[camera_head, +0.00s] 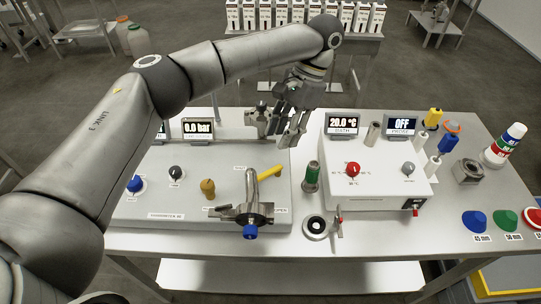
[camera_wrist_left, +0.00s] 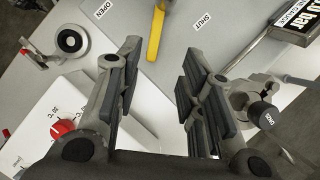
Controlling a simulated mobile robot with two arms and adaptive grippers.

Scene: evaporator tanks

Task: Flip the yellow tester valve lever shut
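The yellow lever (camera_head: 264,173) lies on the sloped grey tester panel (camera_head: 140,208), slanting up to the right. In the left wrist view the lever (camera_wrist_left: 156,36) shows at the top, between the OPEN label (camera_wrist_left: 102,10) and the SHUT label (camera_wrist_left: 202,23); its upper end is cut off by the frame. My left gripper (camera_head: 278,126) is above and behind the panel, apart from the lever. In the left wrist view my left gripper (camera_wrist_left: 155,92) has its fingers spread with nothing between them. My right gripper is in neither view.
A curved metal pipe with a clamp and blue knob (camera_head: 250,231) stands in front of the lever. A white bath unit (camera_head: 376,180) with a red knob stands to the right, and a green-topped cylinder (camera_head: 311,176) stands between. The 0.0 bar display (camera_head: 197,129) is behind the panel.

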